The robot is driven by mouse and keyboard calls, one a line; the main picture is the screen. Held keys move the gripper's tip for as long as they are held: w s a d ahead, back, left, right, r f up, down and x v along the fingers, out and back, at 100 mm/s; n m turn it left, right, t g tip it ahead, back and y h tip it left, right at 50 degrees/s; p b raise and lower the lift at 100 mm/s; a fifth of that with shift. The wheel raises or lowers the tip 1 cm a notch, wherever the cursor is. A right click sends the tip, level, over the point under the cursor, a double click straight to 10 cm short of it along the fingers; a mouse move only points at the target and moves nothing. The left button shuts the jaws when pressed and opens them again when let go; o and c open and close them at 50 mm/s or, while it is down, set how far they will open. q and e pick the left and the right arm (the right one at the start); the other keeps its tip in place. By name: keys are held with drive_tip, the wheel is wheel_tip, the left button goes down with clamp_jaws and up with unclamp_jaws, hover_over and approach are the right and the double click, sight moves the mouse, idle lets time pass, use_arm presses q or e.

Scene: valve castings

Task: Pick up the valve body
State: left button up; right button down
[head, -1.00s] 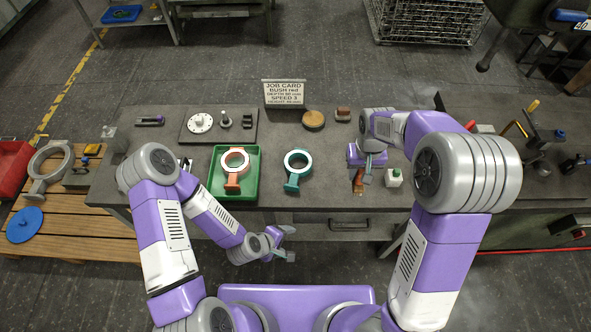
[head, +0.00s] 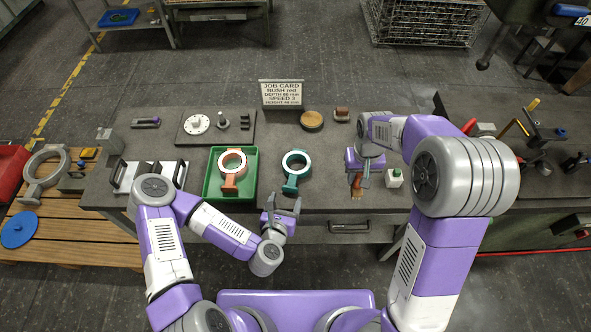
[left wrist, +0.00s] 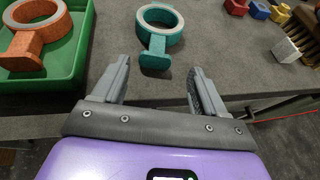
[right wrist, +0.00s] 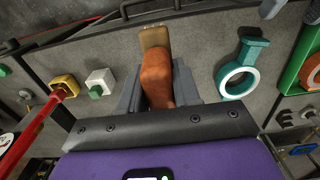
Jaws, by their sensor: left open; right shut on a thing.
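A teal valve body (head: 290,182), a ring with a foot, lies on the bench; it also shows in the left wrist view (left wrist: 155,55). An orange valve body (head: 229,184) lies in a green tray (head: 211,190) left of it. My left gripper (head: 284,203) is open and empty, just in front of the teal body's foot at the bench's front edge. In the left wrist view the foot lies ahead of and between the open fingers, apart from them. My right gripper (head: 364,178) is shut on a brown-handled brush (right wrist: 156,78), right of the teal body.
A white block with a green top (head: 394,178) stands right of my right gripper. A job card (head: 282,94), a round brown disc (head: 312,121) and a dark plate of parts (head: 217,138) are further back. A white panel with handles (head: 127,176) lies at the left.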

sight(292, 181)
use_arm(q)
drive_tip(key=b+x, duration=0.5)
drive_tip(key=b, duration=0.3)
drive_tip(key=shift+f, duration=0.15)
use_arm(e)
wheel_tip(292, 181, down, 9)
drive_tip(key=shift+r, duration=0.1)
use_arm(q)
drive_tip(key=shift+w+d+f, duration=0.15)
drive_tip(key=shift+w+f, duration=0.05)
drive_tip(key=shift+w, duration=0.3)
drive_tip(key=b+x, duration=0.1)
drive_tip(key=x, duration=0.4)
drive_tip(key=shift+w+b, duration=0.2)
drive_tip(key=shift+b, duration=0.1)
use_arm(e)
drive_tip(key=shift+f, duration=0.8)
use_arm(q)
drive_tip(key=shift+a+r, duration=0.1)
drive_tip(key=shift+a, duration=0.1)
clamp_jaws()
drive_tip(key=shift+s, duration=0.1)
drive_tip(key=shift+s+f, duration=0.1)
drive_tip(key=shift+f, duration=0.15)
use_arm(e)
drive_tip(key=shift+s, duration=0.1)
use_arm(q)
drive_tip(key=shift+r, duration=0.25)
